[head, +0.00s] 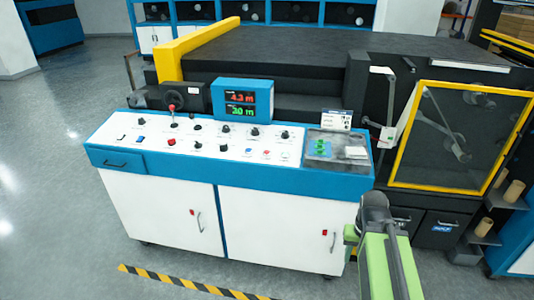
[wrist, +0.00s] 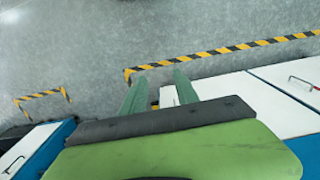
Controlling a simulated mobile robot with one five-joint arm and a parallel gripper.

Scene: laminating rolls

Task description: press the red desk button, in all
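The control desk (head: 105,132) has a white sloped top with a blue edge. A red button (head: 171,142) sits on the left part of its top. A red-tipped lever (head: 173,112) stands just behind it, and a small red control (head: 267,152) lies further right. My gripper (wrist: 160,77) shows in the wrist view with two green fingers apart and nothing between them. It points toward the floor, away from the desk top. In the head view my green arm is at the lower right, in front of the desk; the fingertips cannot be made out there.
A display with red and green digits (head: 242,98) stands behind the controls. A tray with small green items (head: 335,147) is at the desk's right end. A yellow-framed machine door (head: 450,135) is to the right. Striped floor tape (wrist: 220,50) runs along open grey floor.

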